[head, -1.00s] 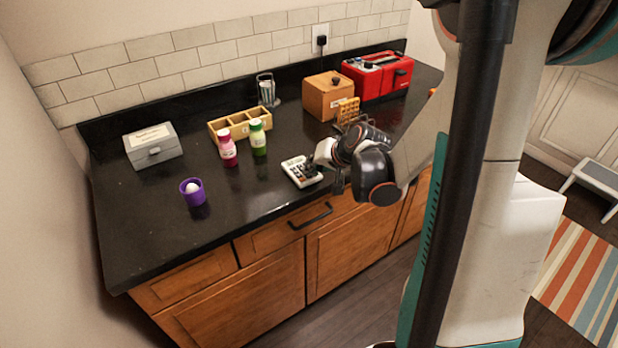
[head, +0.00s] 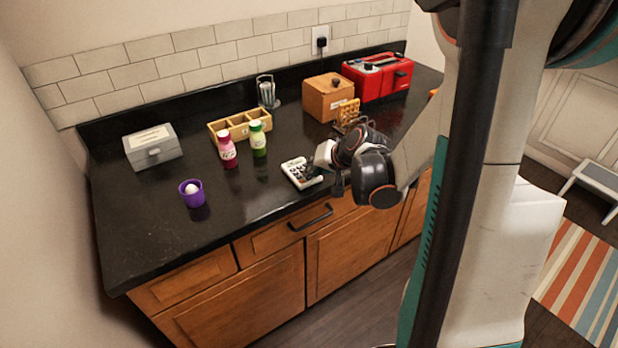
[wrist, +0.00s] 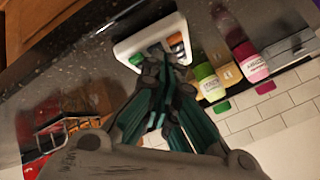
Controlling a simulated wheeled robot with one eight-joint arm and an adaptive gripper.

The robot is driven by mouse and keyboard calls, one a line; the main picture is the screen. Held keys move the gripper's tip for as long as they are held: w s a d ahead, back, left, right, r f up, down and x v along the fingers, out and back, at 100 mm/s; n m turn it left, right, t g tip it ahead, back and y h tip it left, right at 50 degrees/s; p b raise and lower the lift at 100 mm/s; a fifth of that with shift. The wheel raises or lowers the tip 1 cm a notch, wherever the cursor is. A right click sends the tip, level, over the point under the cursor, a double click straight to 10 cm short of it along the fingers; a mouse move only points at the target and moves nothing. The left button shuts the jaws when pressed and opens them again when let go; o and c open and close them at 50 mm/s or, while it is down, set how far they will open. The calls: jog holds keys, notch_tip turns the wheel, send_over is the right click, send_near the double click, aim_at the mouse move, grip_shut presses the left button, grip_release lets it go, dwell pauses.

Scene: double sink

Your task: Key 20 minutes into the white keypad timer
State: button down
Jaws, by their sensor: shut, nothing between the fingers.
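The white keypad timer (head: 299,172) lies on the black counter near its front edge, in front of the green bottle. It also shows at the top of the wrist view (wrist: 126,47), with an orange key and a green key in sight. My gripper (head: 314,170) is shut and empty, with its fingertips over the timer's right part. In the wrist view the shut fingertips (wrist: 166,62) overlap the timer's keys and hide several of them. I cannot tell whether they touch a key. The timer's display cannot be read.
A pink bottle (head: 227,150) and a green bottle (head: 258,139) stand behind the timer, before a wooden divided box (head: 240,122). A purple cup (head: 191,194) and a grey box (head: 153,147) are left.

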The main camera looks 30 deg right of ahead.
jog(key=shift+r+p, duration=0.45)
jog(key=shift+r, duration=0.3)
notch_tip(320, 180, up, 5)
jog(key=p, duration=0.3)
jog(key=shift+p, duration=0.35)
